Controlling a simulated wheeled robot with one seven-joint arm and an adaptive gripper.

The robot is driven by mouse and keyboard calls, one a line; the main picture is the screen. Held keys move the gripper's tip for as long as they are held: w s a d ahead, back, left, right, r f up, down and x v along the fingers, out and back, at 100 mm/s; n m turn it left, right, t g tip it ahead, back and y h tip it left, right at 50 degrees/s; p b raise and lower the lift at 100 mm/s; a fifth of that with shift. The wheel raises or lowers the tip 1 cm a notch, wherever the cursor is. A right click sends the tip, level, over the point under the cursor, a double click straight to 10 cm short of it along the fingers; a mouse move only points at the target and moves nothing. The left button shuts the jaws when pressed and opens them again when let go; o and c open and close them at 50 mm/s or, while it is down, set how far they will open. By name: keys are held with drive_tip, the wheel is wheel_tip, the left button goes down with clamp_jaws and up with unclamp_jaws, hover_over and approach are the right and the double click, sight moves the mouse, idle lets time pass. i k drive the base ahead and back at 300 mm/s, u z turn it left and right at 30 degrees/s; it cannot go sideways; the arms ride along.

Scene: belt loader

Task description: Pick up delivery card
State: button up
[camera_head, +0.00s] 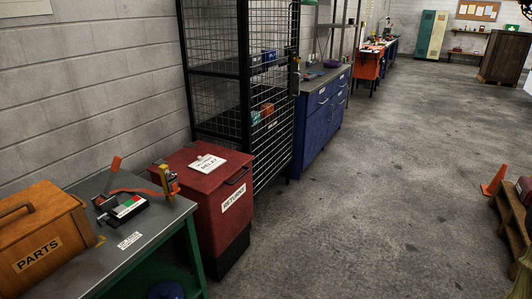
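A white card (207,163) with dark print lies flat on top of the red returns bin (187,158). Its print is too small to read with certainty, so I cannot tell for sure that it is the delivery card. A smaller white printed label or card (130,241) lies on the grey bench top, near its front edge. My gripper is not in view.
A grey-topped bench (160,222) at lower left bears an orange parts box (40,240) and a dark device (122,207). A wire cage (240,85) and blue cabinet (322,112) line the wall. A cone (493,180) and pallets (507,219) stand right. The middle floor is clear.

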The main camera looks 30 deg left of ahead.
sight(205, 165)
drive_tip(key=u, duration=0.05)
drive_tip(key=i, duration=1.3)
drive_tip(key=u, duration=1.25)
drive_tip(key=i, duration=0.75)
drive_tip(key=u, duration=0.9)
